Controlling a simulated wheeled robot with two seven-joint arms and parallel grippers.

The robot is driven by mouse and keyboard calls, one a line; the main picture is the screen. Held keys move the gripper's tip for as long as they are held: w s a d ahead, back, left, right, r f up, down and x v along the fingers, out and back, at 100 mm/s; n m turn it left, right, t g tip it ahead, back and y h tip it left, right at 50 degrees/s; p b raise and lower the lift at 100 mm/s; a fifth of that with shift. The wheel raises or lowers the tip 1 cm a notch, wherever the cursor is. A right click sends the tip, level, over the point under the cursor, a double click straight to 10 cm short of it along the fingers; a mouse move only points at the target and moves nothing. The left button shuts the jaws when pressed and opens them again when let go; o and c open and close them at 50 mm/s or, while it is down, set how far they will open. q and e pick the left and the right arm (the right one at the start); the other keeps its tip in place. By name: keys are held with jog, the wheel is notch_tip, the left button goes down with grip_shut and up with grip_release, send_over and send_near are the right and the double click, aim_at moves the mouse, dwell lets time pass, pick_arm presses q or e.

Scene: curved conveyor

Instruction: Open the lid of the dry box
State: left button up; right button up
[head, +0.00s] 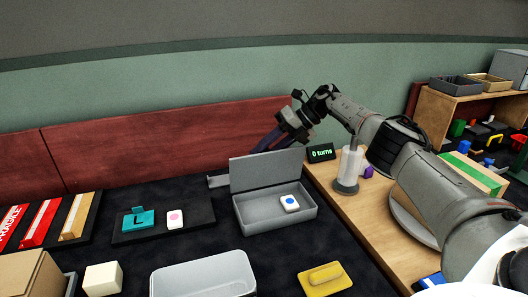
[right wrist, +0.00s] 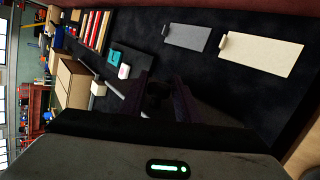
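The grey dry box (head: 275,217) stands open on the dark table in the middle of the head view. Its lid (head: 265,170) stands up along the back edge, tilted slightly back. A white block with a blue dot (head: 290,203) lies inside the box. My right gripper (head: 268,146) is behind and above the lid, its dark fingers pointing down and left. In the right wrist view its fingers (right wrist: 160,93) are apart with nothing seen between them. A thin pale edge, possibly the lid's, shows beside them. Whether a finger touches the lid is unclear. My left gripper is out of view.
A dark tray (head: 190,222) with a teal piece and a pink-dotted block is left of the box. A pale container (head: 205,275) and yellow piece (head: 325,278) are in front. A wooden surface with a turns display (head: 321,152) is at right. Flat grey (right wrist: 187,37) and cream panels (right wrist: 262,52) lie behind.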

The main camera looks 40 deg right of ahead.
jog(key=shift+o, duration=1.4)
jog(key=v, duration=1)
jog(key=shift+s, duration=0.1)
